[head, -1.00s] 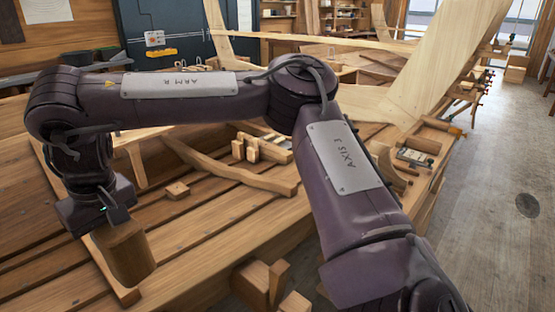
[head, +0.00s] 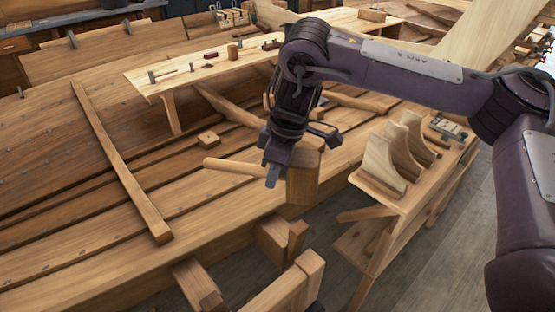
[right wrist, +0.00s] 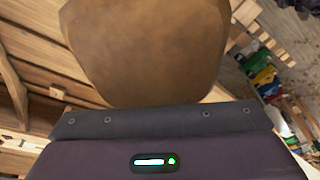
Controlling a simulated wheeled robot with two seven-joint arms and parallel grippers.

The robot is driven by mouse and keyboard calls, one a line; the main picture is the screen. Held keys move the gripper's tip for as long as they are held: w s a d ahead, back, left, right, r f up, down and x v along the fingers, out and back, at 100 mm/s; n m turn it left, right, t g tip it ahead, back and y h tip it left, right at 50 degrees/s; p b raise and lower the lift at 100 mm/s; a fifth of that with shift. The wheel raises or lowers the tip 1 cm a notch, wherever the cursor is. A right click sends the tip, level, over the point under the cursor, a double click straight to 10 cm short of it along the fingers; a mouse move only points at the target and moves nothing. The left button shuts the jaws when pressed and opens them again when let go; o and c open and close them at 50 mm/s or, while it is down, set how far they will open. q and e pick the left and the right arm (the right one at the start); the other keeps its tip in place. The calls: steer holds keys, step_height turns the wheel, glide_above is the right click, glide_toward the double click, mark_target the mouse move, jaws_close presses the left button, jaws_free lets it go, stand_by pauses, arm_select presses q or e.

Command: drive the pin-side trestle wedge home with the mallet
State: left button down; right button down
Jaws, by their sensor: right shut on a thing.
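My right gripper (head: 280,168) is shut on the wooden mallet (head: 303,180). The mallet's handle points left and its thick brown head hangs at the right of the fingers. In the right wrist view the mallet head (right wrist: 145,50) fills the upper middle. Below the mallet in the head view, a small upright wooden wedge (head: 298,238) stands beside a trestle block (head: 271,236) at the hull's lower edge. The mallet looks apart from the wedge, above it. I cannot tell for sure that this is the pin-side wedge. My left gripper is not in view.
The planked hull (head: 60,210) fills the left. A plank bench (head: 215,70) with small tools stands behind. A side bench (head: 425,175) with curved wooden pieces (head: 385,160) is close on the right. Another timber end (head: 195,280) juts out at the bottom.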

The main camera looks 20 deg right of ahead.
steer(key=shift+s+r+n, duration=0.15)
steer(key=shift+n, duration=0.65)
steer(key=shift+f, duration=0.2)
steer(key=b+x, duration=0.2)
steer(key=b, duration=0.1)
steer(key=b+x, duration=0.1)
steer(key=shift+s+d+f, duration=0.15)
steer(key=shift+d+f, duration=0.1)
steer(key=shift+f, duration=0.15)
steer(key=s+d+x, duration=0.1)
steer(key=x, duration=0.7)
steer(key=a+v, duration=0.1)
steer(key=v, duration=0.6)
steer(key=shift+w+r, duration=0.5)
